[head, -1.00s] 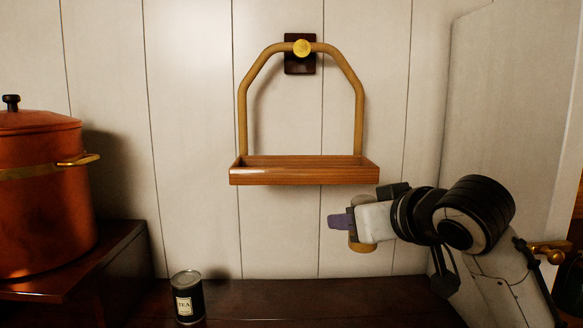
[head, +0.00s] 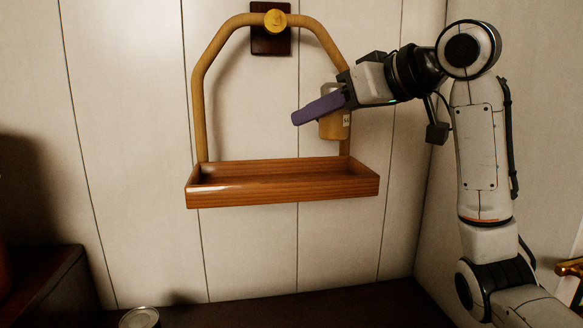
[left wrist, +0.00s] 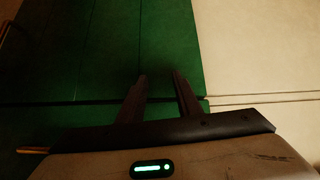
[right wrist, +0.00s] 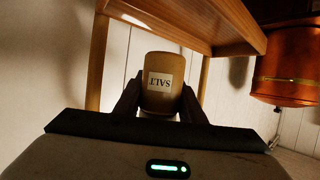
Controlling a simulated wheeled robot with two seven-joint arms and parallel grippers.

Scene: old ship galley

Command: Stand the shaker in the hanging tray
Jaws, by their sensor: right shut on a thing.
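The shaker (head: 331,126) is a tan cylinder with a white label. My right gripper (head: 322,106) is shut on it, one purple finger showing in the head view. It is held about upright, above the right end of the hanging tray (head: 290,190) and apart from it. In the right wrist view the shaker (right wrist: 162,98), with an upside-down SALT label, sits between the fingers (right wrist: 160,105); the tray (right wrist: 190,20) is at the top. The wooden tray hangs from a bent frame and looks empty. My left gripper (left wrist: 160,80) is open and empty in the left wrist view.
The tray's frame (head: 200,100) rises at both ends to a brass knob (head: 275,20) on the wall; its right post is close by the shaker. A tin (head: 140,318) stands on the dark counter (head: 270,312) below. A copper pot (right wrist: 290,65) shows in the right wrist view.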

